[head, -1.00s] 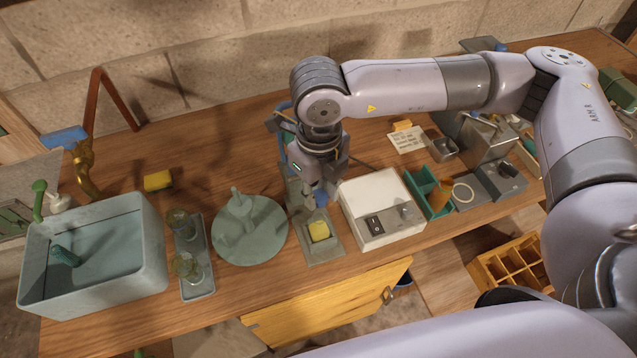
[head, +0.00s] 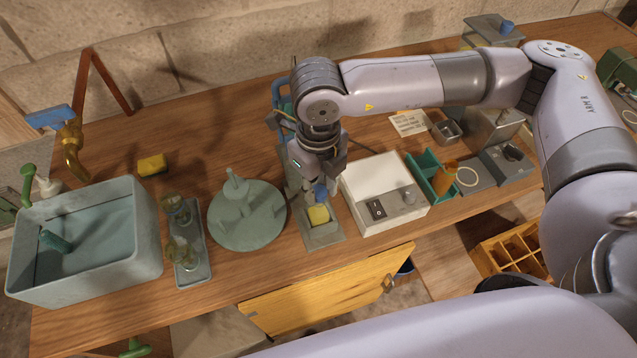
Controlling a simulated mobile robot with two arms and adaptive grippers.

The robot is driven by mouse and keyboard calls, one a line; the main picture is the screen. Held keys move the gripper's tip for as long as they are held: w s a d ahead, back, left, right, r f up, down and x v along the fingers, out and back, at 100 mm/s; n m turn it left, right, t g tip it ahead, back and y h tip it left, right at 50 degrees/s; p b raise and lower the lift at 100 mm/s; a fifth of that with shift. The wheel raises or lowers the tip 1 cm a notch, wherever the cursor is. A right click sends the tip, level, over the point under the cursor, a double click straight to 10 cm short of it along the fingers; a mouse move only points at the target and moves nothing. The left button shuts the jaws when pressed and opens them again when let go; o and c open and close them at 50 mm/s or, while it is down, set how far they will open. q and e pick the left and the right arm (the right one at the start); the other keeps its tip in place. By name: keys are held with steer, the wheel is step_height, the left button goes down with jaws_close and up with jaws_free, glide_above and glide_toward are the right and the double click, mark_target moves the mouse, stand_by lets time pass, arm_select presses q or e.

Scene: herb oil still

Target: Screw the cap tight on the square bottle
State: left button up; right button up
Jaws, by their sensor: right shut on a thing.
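My right gripper (head: 313,188) points down over a grey stand (head: 322,240) at the middle of the bench. It is shut on a small blue piece (head: 320,193), which looks like the cap. Directly under it is a yellow, square-sided thing (head: 318,215) on the stand, which may be the square bottle with yellow contents. The gripper hides much of both. I cannot tell whether the cap touches the bottle's neck or sits on its thread. My left gripper is not in view.
Left of the stand is a round green-grey turntable (head: 247,215), then a tray (head: 190,268) with glassware and a basin (head: 90,240). Close on the right is a white box (head: 383,192) with a switch, then a green holder (head: 432,180). A yellow sponge (head: 152,165) lies behind.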

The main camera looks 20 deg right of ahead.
steer(key=shift+b, duration=1)
stand_by(0.8)
steer(key=shift+f+b, duration=0.7)
steer(key=shift+b, duration=0.15)
stand_by(0.8)
steer(key=shift+o, duration=0.7)
jaws_close()
